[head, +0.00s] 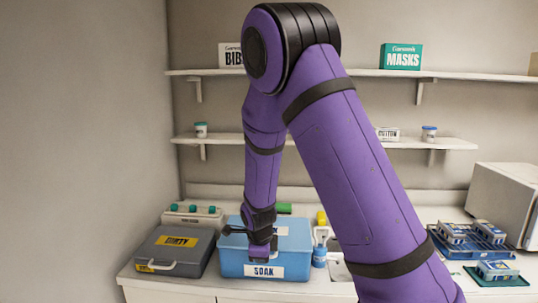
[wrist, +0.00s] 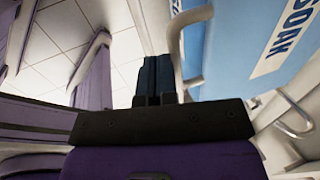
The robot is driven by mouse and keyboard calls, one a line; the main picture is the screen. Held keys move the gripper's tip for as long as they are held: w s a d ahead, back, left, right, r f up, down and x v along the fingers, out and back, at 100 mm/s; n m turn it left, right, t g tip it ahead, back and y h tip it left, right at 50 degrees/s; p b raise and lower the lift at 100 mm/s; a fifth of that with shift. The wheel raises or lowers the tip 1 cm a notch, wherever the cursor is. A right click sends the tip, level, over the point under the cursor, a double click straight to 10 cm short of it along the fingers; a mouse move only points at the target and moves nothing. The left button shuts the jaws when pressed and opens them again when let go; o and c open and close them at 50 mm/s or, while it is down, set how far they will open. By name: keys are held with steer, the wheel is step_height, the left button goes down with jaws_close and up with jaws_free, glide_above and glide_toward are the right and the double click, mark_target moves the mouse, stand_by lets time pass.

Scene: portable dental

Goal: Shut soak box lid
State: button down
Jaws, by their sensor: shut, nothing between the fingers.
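The blue soak box (head: 240,266) stands on the counter in the head view, with a white SOAK label (head: 264,271) on its front. Its light blue top looks level, but my arm covers part of it and I cannot tell whether the lid is fully down. My gripper (head: 259,236) is at the box's front upper edge. In the wrist view the dark fingers of my gripper (wrist: 155,72) are together and empty. They are beside a pale handle (wrist: 175,42) next to the blue box wall (wrist: 235,45); contact cannot be told.
A grey DIRTY box (head: 168,248) stands close on the left. Blue trays with small boxes (head: 472,246) and a white appliance (head: 502,203) are farther right. Two shelves (head: 370,75) run along the wall.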

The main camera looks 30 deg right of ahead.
stand_by(0.3)
steer(key=s+a+r+n+y, duration=0.1)
steer(key=s+r+n, duration=0.25)
steer(key=r, duration=0.55)
steer(key=s+r+n+y, duration=0.1)
steer(key=s+r+n, duration=0.3)
steer(key=r, duration=0.5)
steer(key=s+r+n+t, duration=0.1)
steer(key=s+r+n, duration=0.4)
steer(key=s+n, duration=0.3)
steer(key=s+r+n+t, duration=0.1)
steer(key=s+r+n, duration=0.5)
steer(key=s+n, duration=0.3)
steer(key=s, duration=0.4)
steer(key=shift+s+a+t, duration=0.15)
steer(key=shift+a+t, duration=0.05)
steer(key=shift+t, duration=0.1)
